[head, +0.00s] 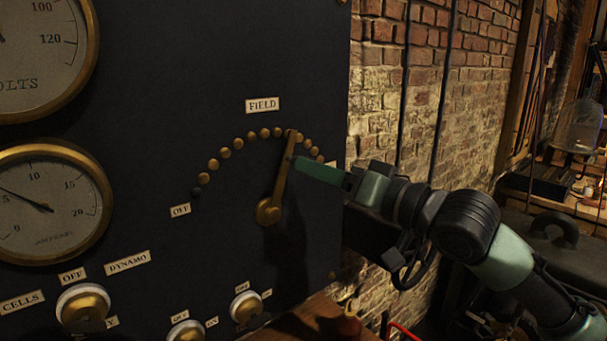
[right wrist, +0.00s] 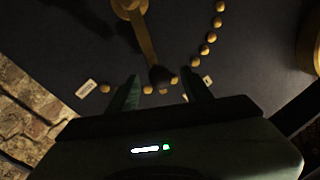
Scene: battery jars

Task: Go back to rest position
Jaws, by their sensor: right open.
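My right gripper (head: 308,167) is at the dark panel (head: 200,80), beside the upper end of the brass field lever (head: 280,185). In the right wrist view my right gripper (right wrist: 161,92) is open. Its two green fingers stand apart, with the dark knob end of the lever (right wrist: 145,35) between or just ahead of them. I cannot tell whether they touch it. The lever points up and slightly right from its pivot, toward the right part of the arc of brass studs (head: 238,143). My left gripper is not in view.
Two round gauges, a volt dial (head: 40,50) and an ampere dial (head: 45,208), sit on the panel's left. Brass switches (head: 85,306) are along its lower part. A brick wall (head: 440,110) is behind. Shelves with a glass dome (head: 580,125) stand at the far right.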

